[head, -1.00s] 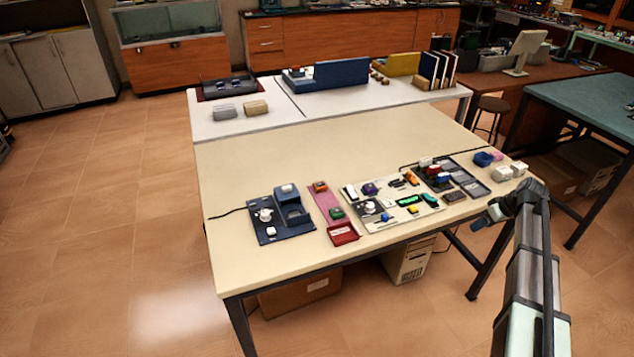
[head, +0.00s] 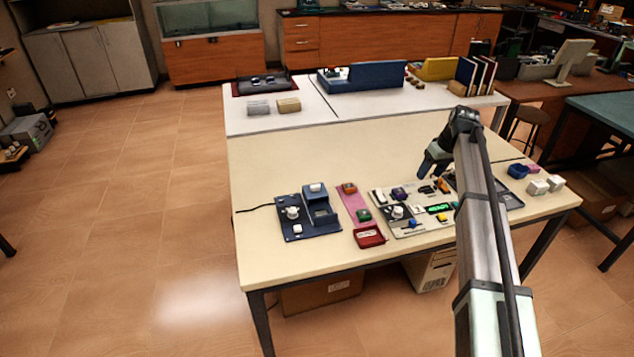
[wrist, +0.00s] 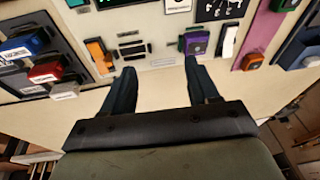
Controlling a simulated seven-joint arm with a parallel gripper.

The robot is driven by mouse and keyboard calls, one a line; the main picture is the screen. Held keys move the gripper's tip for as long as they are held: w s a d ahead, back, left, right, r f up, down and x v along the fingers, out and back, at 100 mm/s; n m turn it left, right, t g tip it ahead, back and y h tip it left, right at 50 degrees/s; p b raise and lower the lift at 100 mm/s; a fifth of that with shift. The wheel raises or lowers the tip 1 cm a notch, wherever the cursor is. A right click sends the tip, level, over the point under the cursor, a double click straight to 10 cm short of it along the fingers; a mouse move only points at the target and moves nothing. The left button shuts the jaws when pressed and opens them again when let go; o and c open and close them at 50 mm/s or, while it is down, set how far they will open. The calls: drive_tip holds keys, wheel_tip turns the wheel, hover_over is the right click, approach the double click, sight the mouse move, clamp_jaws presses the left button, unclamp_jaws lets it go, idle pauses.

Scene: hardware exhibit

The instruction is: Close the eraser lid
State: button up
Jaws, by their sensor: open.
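No part is readable as the eraser lid at this size. A navy board (head: 292,231) at the left of the cream table carries a navy box with a dark recess (head: 320,214) and a raised back part; whether this is the eraser with an open lid I cannot tell. A small red tray (head: 369,237) with a pale label lies right of it. My gripper (head: 428,165) is above the pale board in the head view, right of both. In the wrist view my gripper (wrist: 158,68) has its two fingers apart with nothing between them.
The pale board (head: 408,226) holds a purple part (wrist: 196,43), an orange part (wrist: 100,55) and a green display (head: 439,208). A pink strip (head: 354,203) lies between the boards. White blocks (head: 538,187) stand at the right.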

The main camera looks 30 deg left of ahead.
drive_tip(key=s+a+r+h, duration=0.1)
drive_tip(key=s+a+r, duration=0.15)
drive_tip(key=a, duration=0.55)
drive_tip(key=s+a+r, duration=0.2)
drive_tip(key=s+a, duration=0.2)
drive_tip(key=a, duration=0.4)
drive_tip(key=h, duration=0.2)
approach(315, 185)
drive_tip(key=shift+m+g, duration=0.4)
drive_tip(key=f, duration=0.8)
drive_tip(key=shift+w+d+f, duration=0.1)
drive_tip(key=shift+w+f, duration=0.2)
drive_tip(key=shift+w, duration=0.1)
drive_tip(key=shift+c, duration=0.4)
clamp_jaws()
